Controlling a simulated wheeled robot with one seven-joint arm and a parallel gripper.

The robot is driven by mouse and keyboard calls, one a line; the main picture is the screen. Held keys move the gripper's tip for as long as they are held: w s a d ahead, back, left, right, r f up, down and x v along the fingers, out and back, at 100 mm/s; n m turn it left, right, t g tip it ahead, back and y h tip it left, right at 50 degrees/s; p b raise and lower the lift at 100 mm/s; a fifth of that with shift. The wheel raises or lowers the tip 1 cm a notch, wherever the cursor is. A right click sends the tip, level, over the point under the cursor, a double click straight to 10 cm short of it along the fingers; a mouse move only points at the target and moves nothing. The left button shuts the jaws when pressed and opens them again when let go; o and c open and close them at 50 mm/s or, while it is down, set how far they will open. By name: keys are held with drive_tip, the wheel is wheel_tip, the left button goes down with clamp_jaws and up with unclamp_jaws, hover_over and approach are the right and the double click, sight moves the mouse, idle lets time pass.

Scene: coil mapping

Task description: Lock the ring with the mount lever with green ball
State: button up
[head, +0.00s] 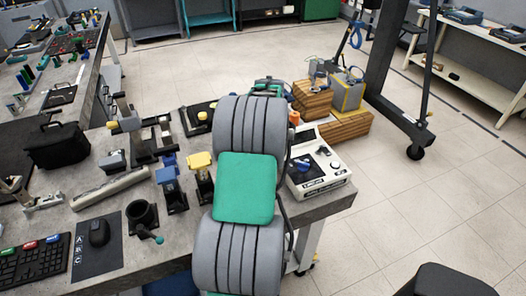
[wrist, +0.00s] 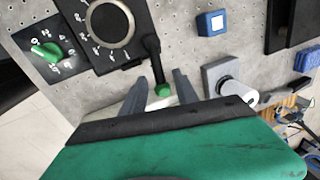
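In the wrist view, a metal ring (wrist: 110,22) sits on a black plate with white markings. A black mount lever (wrist: 152,60) runs down from the ring's right side and ends in a green ball (wrist: 163,90). My gripper (wrist: 161,77) is open, with one finger on each side of the lever's ball end. Gaps show between the ball and both fingers; contact is not visible. In the head view, my arm hides the gripper, and I cannot make out this ring clearly.
In the wrist view, a green knob (wrist: 45,50) is left of the ring, a blue block (wrist: 211,22) is upper right, and a white cylinder (wrist: 237,92) lies right of my gripper. In the head view, a control box (head: 316,168) stands right of my arm.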

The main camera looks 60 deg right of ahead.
wheel_tip(320, 180, up, 6)
drive_tip(key=s, duration=0.1)
drive_tip(key=shift+a+r+b, duration=0.2)
drive_tip(key=shift+a+b, duration=0.15)
drive_tip(key=shift+a, duration=0.1)
